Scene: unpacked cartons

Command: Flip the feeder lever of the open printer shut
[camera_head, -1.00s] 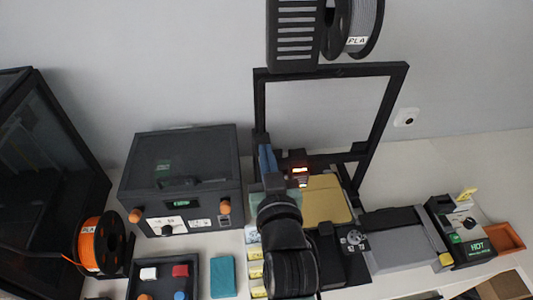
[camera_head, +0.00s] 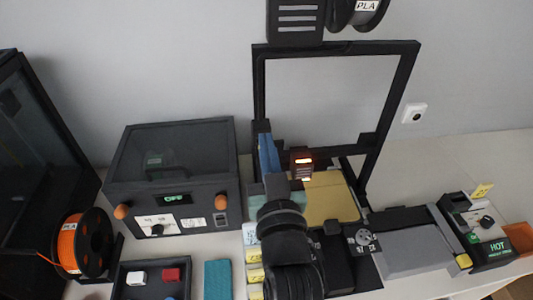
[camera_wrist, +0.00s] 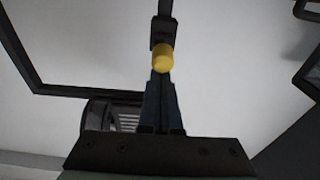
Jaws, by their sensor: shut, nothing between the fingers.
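My gripper (camera_head: 263,127) is in front of the frame's left post, left of the print head, and hides part of both post and bed. In the wrist view my gripper (camera_wrist: 162,78) has its fingers together and empty. A yellow knob (camera_wrist: 163,58) on a dark part, perhaps the feeder lever, lies right at the fingertips. I cannot tell whether they touch. The lever cannot be made out in the head view.
A dark box (camera_head: 175,165) with orange knobs stands left of my arm. An orange spool (camera_head: 82,245) is farther left. A grey spool (camera_head: 358,12) hangs above the frame. A grey device (camera_head: 415,245) and a HOT-marked unit (camera_head: 485,235) stand at right.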

